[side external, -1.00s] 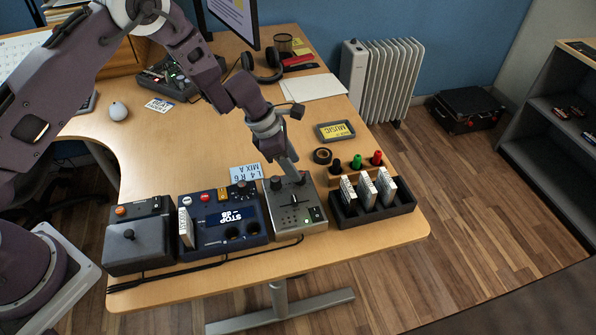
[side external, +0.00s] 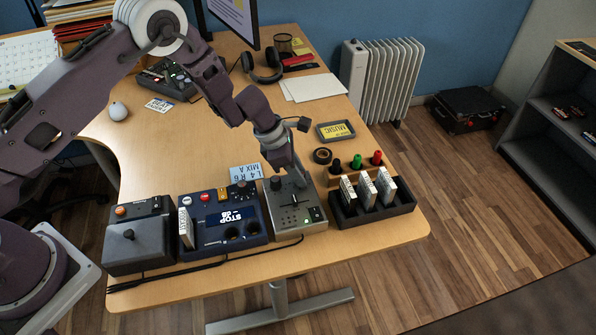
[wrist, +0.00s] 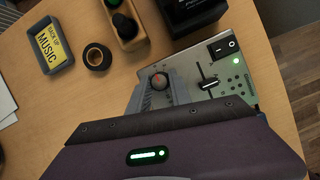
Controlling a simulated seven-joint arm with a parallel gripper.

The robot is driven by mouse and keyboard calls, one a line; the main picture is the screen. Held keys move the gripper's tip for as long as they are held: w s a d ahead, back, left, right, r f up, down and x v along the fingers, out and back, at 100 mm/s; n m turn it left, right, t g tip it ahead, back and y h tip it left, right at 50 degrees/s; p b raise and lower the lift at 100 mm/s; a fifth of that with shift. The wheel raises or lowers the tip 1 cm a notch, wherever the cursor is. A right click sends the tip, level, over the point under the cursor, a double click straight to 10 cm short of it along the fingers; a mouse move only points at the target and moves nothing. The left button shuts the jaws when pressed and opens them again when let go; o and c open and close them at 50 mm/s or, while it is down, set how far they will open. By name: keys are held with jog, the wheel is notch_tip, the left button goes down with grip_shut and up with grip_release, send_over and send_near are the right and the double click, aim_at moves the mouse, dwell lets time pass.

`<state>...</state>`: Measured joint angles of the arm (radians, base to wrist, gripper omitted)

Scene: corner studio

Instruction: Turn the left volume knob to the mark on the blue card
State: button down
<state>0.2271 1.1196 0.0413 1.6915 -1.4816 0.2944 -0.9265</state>
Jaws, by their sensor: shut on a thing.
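In the wrist view the grey fingers are shut around the other knob (wrist: 160,81), the one nearer the rack, which has a reddish top. Its pointer direction is not clear. The blue card (side external: 245,172) reads "L 4 R 6 MIX A", upside down, behind the boxes.
A dark rack with white cards (side external: 372,207) stands right of the mixer, close to my gripper. A navy box with a display (side external: 222,241) stands left. Behind are a tape roll (side external: 322,156), green and red pegs (side external: 366,160) and a yellow MUSIC card (side external: 336,131).

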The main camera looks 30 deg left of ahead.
jog(key=shift+w+m, duration=0.1)
jog(key=shift+m, duration=0.2)
jog(key=m+g, duration=0.1)
jog(key=m, duration=0.2)
jog(key=m+g, duration=0.1)
jog(key=m, duration=0.2)
jog(key=shift+w+a+h, duration=0.15)
jog(key=shift+h, duration=0.15)
jog(key=m+g, duration=0.2)
jog(key=m, duration=0.2)
jog(key=shift+w, duration=0.1)
jog(key=shift+m+g, duration=0.5)
jog(key=shift+m, duration=0.9)
jog(key=c, duration=1.2)
grip_release()
jog(key=shift+r, duration=0.1)
